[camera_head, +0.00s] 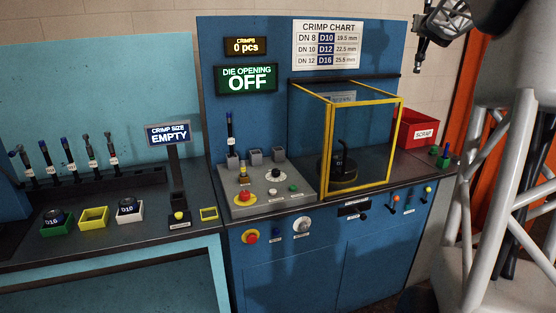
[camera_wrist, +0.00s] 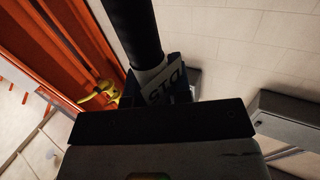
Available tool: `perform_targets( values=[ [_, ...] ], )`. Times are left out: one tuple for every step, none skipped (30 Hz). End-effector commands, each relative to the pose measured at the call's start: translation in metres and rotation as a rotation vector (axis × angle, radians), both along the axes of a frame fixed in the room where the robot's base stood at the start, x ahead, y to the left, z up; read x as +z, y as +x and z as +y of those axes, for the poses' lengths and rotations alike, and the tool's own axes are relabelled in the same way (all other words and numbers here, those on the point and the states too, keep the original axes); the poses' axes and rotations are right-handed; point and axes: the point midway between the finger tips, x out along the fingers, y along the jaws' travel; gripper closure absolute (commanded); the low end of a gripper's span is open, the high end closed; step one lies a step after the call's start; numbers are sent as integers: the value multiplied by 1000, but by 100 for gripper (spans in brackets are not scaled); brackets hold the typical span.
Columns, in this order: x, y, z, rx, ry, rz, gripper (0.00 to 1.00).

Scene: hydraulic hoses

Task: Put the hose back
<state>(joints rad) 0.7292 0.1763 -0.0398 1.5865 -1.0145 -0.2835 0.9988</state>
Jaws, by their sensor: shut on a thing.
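My gripper (camera_head: 424,42) is raised at the top right of the head view, well away from the benches. In the wrist view it is shut on a black hose (camera_wrist: 132,30) with a white tag (camera_wrist: 153,80); the tag's print is upside down and not clearly readable. The hose's lower end is hidden by the gripper body. A rack (camera_head: 95,180) on the left bench holds several upright hoses (camera_head: 70,158) with tags. Another tagged hose (camera_head: 230,138) with a blue top stands upright at the back of the control panel.
A yellow-framed guard (camera_head: 329,150) encloses the black crimp head (camera_head: 343,168). A red scrap bin (camera_head: 416,130) stands right of it. Die trays (camera_head: 93,217) sit on the left bench front. Displays read "EMPTY", "0 pcs" and "OFF". A pale lattice structure fills the right side.

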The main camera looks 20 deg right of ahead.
Motion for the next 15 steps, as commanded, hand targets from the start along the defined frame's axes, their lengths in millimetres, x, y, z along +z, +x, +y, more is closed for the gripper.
perform_targets(
  values=[
    [11,0,1,2,-5,-1,100],
    [16,0,1,4,-5,-1,100],
    [24,-1,2,6,-5,-2,100],
    [30,-1,2,7,-5,-2,100],
    [35,-1,3,9,-6,-1,100],
    [42,-1,4,11,-5,-2,100],
    [47,-1,4,13,-5,-2,100],
    [52,-2,5,14,-7,-2,100],
    [59,-2,7,17,-6,-3,100],
    [64,-2,7,18,-7,-3,100],
    [68,-2,8,19,-7,-2,100],
    [75,-2,9,22,-6,-3,100],
    [79,-2,10,23,-7,-2,100],
    [85,-3,12,25,-7,-3,100],
    [90,-2,13,27,-6,-3,100]
  ],
)
